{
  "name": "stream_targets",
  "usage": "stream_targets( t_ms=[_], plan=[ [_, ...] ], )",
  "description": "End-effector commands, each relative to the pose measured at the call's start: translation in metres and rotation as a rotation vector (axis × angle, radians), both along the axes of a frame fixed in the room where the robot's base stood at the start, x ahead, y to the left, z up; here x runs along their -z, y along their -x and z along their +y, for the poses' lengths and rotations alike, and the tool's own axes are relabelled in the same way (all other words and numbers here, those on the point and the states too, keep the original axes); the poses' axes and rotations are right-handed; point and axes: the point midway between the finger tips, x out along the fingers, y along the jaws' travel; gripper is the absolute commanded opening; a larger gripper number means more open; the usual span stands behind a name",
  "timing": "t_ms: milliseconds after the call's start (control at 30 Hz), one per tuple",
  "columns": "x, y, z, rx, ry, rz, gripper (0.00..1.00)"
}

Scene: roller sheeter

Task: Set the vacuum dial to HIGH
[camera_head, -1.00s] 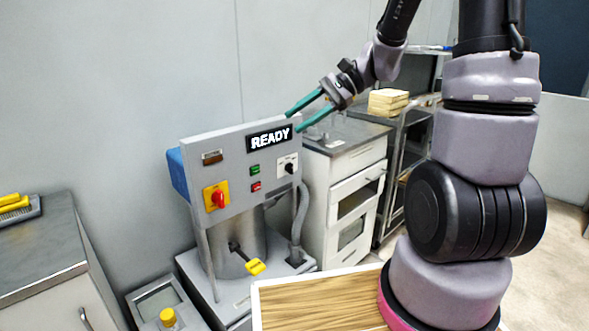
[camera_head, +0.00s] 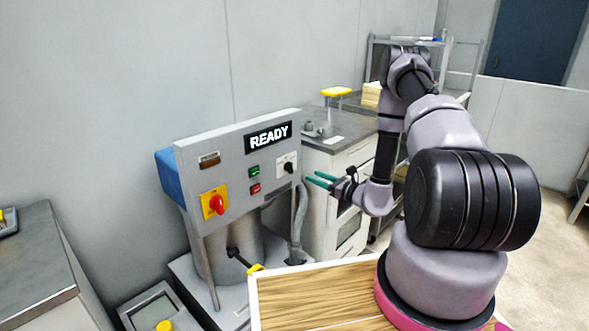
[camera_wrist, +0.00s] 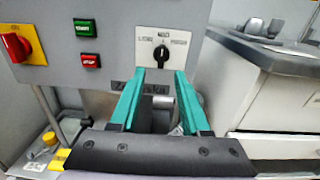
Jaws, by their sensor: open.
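The vacuum dial (camera_head: 288,167) is a small black knob on a white plate at the right end of the grey control panel (camera_head: 232,150). In the wrist view the dial (camera_wrist: 161,56) has its pointer roughly upright, with small labels around it too blurred to read surely. My gripper (camera_head: 312,180) is open and empty, in front of the panel's right edge. In the wrist view its teal fingers (camera_wrist: 160,78) stand apart just below the dial, one to each side, not closed on it.
A red switch on a yellow plate (camera_head: 214,203) sits at the panel's left. Green (camera_head: 254,171) and red (camera_head: 255,188) buttons lie beside the dial. A grey hose (camera_head: 299,215) and a white cabinet (camera_head: 345,165) stand at right.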

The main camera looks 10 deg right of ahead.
Motion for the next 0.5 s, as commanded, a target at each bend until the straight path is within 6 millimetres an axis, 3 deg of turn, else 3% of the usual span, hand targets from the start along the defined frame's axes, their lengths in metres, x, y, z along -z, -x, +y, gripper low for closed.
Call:
stream_targets(
  t_ms=[167,500],
  plan=[
    [0.006,-0.008,0.003,0.017,-0.002,0.004,0.46],
    [0.005,-0.058,0.041,0.012,-0.001,0.002,0.46]
  ],
)
